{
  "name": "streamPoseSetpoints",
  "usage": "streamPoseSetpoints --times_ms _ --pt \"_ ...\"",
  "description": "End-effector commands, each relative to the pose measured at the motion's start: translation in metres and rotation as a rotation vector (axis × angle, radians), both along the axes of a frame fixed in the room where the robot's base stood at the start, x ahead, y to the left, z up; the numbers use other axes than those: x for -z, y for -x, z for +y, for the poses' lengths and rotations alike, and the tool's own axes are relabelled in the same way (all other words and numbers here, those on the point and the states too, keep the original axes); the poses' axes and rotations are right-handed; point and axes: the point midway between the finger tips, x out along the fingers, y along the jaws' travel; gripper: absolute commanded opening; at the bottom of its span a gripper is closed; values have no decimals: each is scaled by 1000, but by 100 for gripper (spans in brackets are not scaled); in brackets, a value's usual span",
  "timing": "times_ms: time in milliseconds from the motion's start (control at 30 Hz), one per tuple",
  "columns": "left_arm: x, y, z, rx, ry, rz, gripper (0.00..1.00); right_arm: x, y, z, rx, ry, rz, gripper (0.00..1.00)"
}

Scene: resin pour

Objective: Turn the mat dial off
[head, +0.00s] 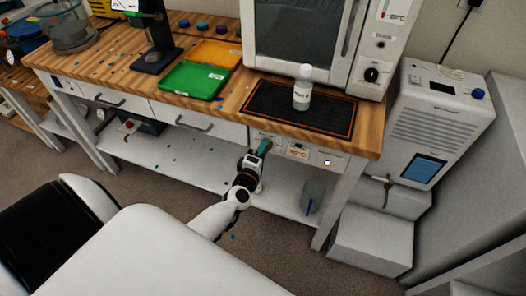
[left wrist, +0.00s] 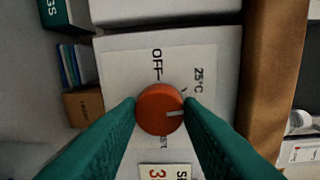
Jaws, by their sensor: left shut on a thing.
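The mat dial (left wrist: 160,108) is a round orange-red knob on a white panel in the left wrist view. Its white mark points right, not at the OFF label (left wrist: 156,65) above it. A 25°C label (left wrist: 198,80) is to the upper right; lettering below the knob is partly hidden. My left gripper (left wrist: 160,112) is shut on the dial, its teal fingers on both sides. In the head view my left gripper (head: 264,147) is at the bench's front panel, and it hides the dial. The black mat (head: 270,110) with orange edge lies above on the bench. My right gripper is out of view.
A white-capped bottle (head: 302,92) stands on the mat. A small temperature display (head: 298,150) is right of my gripper on the front panel. A green tray (head: 188,82) and an oven (head: 300,35) are on the bench. A beaker (head: 312,196) stands on the lower shelf.

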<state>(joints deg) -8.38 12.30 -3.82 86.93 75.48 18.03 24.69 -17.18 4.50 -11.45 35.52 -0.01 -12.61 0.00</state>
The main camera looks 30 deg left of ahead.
Motion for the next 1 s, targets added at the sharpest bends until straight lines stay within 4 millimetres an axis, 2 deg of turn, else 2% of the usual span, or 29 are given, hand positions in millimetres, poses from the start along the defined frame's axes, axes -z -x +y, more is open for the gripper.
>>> streamPoseSetpoints --times_ms 1000 --pt "5 0 2 -4 940 -228 10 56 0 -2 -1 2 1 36"
